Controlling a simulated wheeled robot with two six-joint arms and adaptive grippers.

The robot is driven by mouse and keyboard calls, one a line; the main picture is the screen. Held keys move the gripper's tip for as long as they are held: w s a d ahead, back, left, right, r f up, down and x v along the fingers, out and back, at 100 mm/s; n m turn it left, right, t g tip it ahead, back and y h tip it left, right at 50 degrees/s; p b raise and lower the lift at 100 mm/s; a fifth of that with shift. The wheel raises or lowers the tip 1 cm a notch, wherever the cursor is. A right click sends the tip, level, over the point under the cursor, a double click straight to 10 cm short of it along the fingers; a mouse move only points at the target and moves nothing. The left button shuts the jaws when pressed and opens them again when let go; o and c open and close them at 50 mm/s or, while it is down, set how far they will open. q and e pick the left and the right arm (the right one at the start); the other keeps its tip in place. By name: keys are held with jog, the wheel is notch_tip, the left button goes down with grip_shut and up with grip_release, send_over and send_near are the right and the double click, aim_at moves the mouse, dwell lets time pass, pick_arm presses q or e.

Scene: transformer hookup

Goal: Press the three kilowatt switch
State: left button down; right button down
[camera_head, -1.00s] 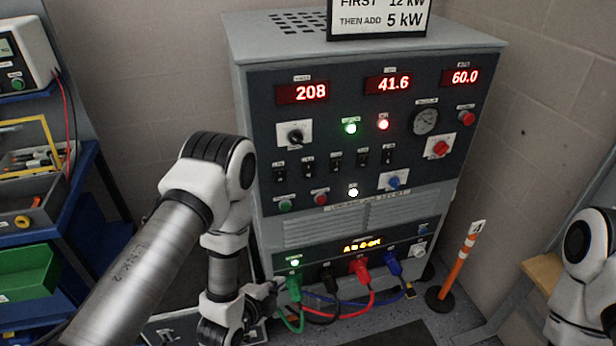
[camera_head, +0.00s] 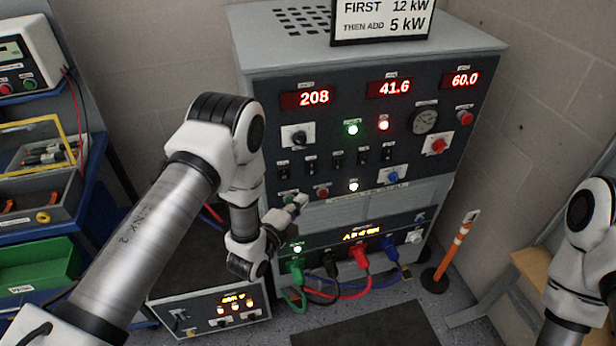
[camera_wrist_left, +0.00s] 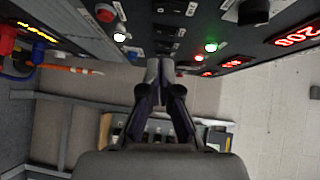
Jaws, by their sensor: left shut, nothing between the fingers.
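The load bank cabinet (camera_head: 420,185) faces me with a row of several small black rocker switches (camera_head: 337,159) across its front panel. Their labels are too small to read, so I cannot tell which one is the three kilowatt switch. In the left wrist view dark switches (camera_wrist_left: 165,30) show beyond the fingers. My left gripper (camera_head: 300,200) is shut and empty, in front of the lower left of the panel, below the switch row near the red button (camera_head: 322,192). In the left wrist view its closed fingertips (camera_wrist_left: 160,66) point along the panel. My right gripper is out of frame.
A sign (camera_head: 383,18) on top reads first 12 kW, then add 5 kW. Displays read 208, 41.6 and 60.0. Coloured plugs with cables (camera_head: 360,258) are at the cabinet's bottom. An orange post (camera_head: 457,250) stands right. A lit box (camera_head: 213,310) sits at lower left.

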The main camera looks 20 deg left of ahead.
pick_arm(q)
jog(key=p, duration=0.2)
send_near(315, 172)
jog(key=w+d, duration=0.2)
jog(key=d, duration=0.1)
jog(key=w, duration=0.1)
jog(key=w+a, duration=0.1)
jog(key=w+a+p, duration=0.1)
jog(key=w, duration=0.1)
jog(key=shift+f, duration=0.35)
jog(key=shift+d, duration=0.1)
